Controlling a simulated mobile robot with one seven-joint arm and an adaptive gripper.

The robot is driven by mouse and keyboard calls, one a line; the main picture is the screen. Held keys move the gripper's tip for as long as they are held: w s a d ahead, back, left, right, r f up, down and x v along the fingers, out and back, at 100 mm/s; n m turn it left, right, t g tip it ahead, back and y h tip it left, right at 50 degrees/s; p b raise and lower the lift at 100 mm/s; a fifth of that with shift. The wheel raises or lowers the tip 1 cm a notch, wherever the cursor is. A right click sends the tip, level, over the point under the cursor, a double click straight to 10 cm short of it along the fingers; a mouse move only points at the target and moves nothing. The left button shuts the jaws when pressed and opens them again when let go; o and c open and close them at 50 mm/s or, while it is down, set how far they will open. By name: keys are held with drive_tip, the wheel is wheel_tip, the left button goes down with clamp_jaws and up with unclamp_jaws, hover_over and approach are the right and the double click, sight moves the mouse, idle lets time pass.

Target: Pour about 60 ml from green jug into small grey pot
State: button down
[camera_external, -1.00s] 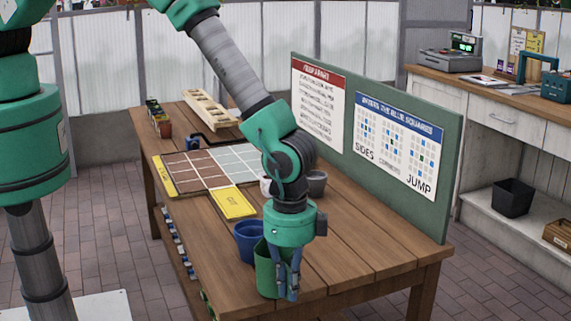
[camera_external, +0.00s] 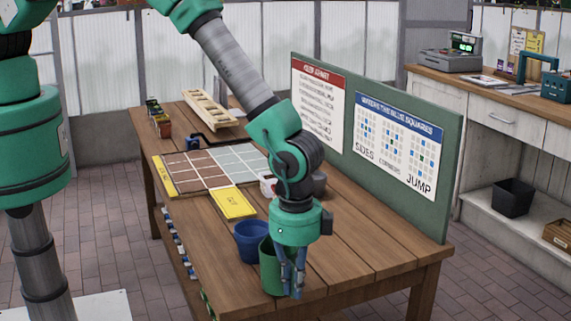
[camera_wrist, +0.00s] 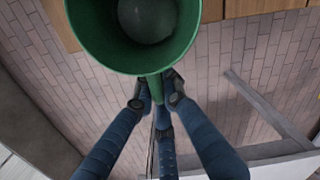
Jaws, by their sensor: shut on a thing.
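The green jug (camera_external: 270,268) is at the near end of the wooden table, looking upright. My gripper (camera_external: 297,284) is shut on its handle, on the jug's right side. The wrist view shows the open mouth of the jug (camera_wrist: 188,52), with something greyish at the bottom inside, and my gripper's fingers (camera_wrist: 156,92) closed on the handle. Whether the jug touches the table is hard to tell. The small grey pot (camera_external: 319,184) stands farther back on the table, behind my wrist and partly hidden by it.
A blue pot (camera_external: 251,242) stands just behind the jug. A whitish pot (camera_external: 267,185) is left of the grey pot. A yellow card (camera_external: 233,203) and a tile board (camera_external: 190,172) lie farther back. A green display board (camera_external: 450,180) edges the right side. The table's right front is clear.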

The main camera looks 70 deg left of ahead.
drive_tip(key=w+a+b, duration=0.2)
drive_tip(key=w+a, duration=0.1)
drive_tip(key=w, duration=0.2)
drive_tip(key=w+a+b, duration=0.2)
drive_tip(key=w+a, duration=0.2)
drive_tip(key=w, duration=0.1)
drive_tip(key=w+a+b, duration=0.3)
drive_tip(key=w, duration=0.3)
drive_tip(key=shift+w+a+f, duration=0.1)
drive_tip(key=shift+a+f, duration=0.2)
drive_tip(key=shift+f, duration=0.05)
drive_tip(key=w+a+b, duration=0.2)
drive_tip(key=w+a, duration=0.2)
drive_tip(key=a, duration=0.1)
drive_tip(key=w+a+b, duration=0.2)
drive_tip(key=w+a, duration=0.3)
drive_tip(key=w+a+b, duration=0.3)
drive_tip(key=w+a, duration=0.1)
drive_tip(key=a, duration=0.1)
drive_tip(key=shift+w+a+r, duration=0.15)
drive_tip(key=shift+w+r, duration=0.1)
drive_tip(key=shift+r, duration=0.15)
drive_tip(key=shift+a+r, duration=0.1)
drive_tip(key=shift+r, duration=0.05)
drive_tip(key=shift+a+r+h+p, duration=0.4)
drive_tip(key=shift+r+h, duration=0.1)
drive_tip(key=shift+r, duration=0.1)
drive_tip(key=a+r+h+b, duration=0.4)
drive_tip(key=a+r+h, duration=0.4)
drive_tip(key=h, duration=0.2)
